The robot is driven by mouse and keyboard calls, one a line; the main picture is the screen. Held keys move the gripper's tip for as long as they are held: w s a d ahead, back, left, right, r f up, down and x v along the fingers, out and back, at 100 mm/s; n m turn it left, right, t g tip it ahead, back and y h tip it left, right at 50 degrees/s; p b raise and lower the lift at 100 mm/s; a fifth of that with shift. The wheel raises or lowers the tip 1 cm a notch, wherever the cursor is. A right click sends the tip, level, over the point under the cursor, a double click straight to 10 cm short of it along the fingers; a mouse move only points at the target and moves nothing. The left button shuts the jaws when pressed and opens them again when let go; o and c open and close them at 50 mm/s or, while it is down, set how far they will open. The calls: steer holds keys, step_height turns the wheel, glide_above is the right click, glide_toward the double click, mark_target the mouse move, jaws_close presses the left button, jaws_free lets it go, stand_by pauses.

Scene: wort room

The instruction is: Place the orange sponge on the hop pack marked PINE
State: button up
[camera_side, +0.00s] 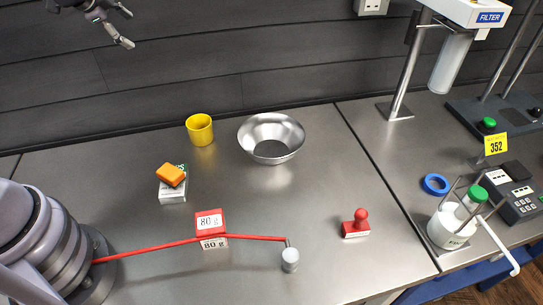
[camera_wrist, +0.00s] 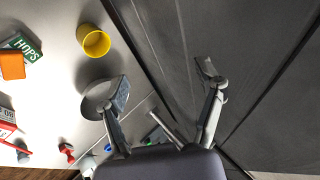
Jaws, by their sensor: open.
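The orange sponge (camera_side: 170,173), with a dark underside, lies on top of a green and white hop pack (camera_side: 173,194) at the left of the bench. In the wrist view the sponge (camera_wrist: 12,66) overlaps the green pack (camera_wrist: 29,46), which reads HOPS; I cannot read PINE on it. My gripper (camera_side: 125,28) is open and empty, high at the upper left, well above and apart from the sponge. In the wrist view its spread fingers (camera_wrist: 163,82) have nothing between them.
A yellow cup (camera_side: 201,131) and steel bowl (camera_side: 271,138) stand behind. A red 80 g box (camera_side: 210,222), a red cord (camera_side: 150,248) reaching a grey weight (camera_side: 290,259), and a red stamp (camera_side: 356,224) are in front. Filter equipment (camera_side: 453,60) stands at right.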

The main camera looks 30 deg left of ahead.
steer(key=s+d+r+n+y, duration=0.3)
steer(key=s+r+n, duration=0.5)
steer(key=s+r, duration=0.3)
steer(key=s+d+f+n+g+h, duration=0.1)
steer(key=s+d+h, duration=0.1)
steer(key=s+d, duration=0.2)
steer(key=s+d+n+g+h, duration=0.1)
steer(key=s+d, duration=0.3)
steer(key=s, duration=0.5)
steer(key=shift+s+d+f+n+h, duration=0.2)
steer(key=shift+s+f+n+h, duration=0.15)
steer(key=shift+h, duration=0.25)
